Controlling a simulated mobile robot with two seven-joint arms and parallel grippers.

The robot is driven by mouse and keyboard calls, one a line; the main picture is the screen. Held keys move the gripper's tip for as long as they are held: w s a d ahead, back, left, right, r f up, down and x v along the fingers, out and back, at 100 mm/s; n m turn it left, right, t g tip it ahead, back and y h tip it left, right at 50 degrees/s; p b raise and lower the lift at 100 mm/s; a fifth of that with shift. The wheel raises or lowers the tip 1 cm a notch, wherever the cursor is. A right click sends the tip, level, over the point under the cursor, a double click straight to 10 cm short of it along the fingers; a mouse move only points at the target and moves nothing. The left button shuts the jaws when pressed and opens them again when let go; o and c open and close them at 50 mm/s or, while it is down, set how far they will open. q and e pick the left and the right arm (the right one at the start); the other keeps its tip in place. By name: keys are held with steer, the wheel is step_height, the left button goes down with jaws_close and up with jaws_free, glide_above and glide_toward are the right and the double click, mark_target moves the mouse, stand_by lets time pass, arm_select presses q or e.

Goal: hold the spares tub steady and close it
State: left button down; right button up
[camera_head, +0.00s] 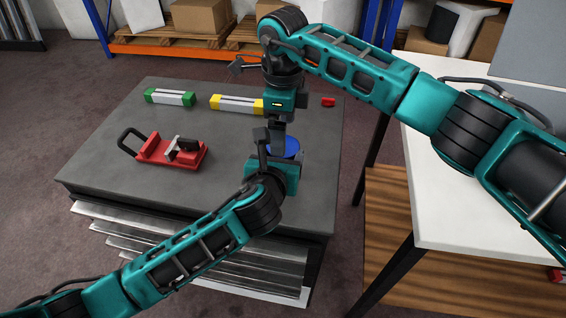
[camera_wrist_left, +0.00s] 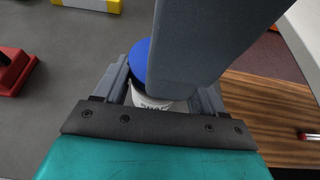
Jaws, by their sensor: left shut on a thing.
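The white spares tub (camera_wrist_left: 148,100) stands between the fingers of my left gripper (camera_wrist_left: 160,97), which is shut on it. Dark lettering on the tub is partly hidden. A round blue lid (camera_head: 286,146) is at the top of the tub; it also shows in the left wrist view (camera_wrist_left: 138,62). I cannot tell whether it is fully seated. My right gripper (camera_head: 276,146) reaches down from above at the lid, its grey fingers covering part of it in the left wrist view. Whether those fingers are shut or grip the lid is unclear.
On the dark grid table (camera_head: 105,178) lie a red clamp-like tool (camera_head: 172,152), a green-ended block (camera_head: 170,97), a yellow-ended block (camera_head: 236,104) and a small red piece (camera_head: 328,101). A white table (camera_head: 455,205) stands at the right.

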steer(key=shift+f, duration=1.95)
steer(key=shift+c, duration=0.2)
steer(key=c, duration=1)
steer(key=shift+m, duration=1.7)
steer(key=shift+c, duration=0.3)
steer(key=o, duration=1.2)
steer(key=shift+c, duration=0.2)
steer(key=shift+r, duration=2.25)
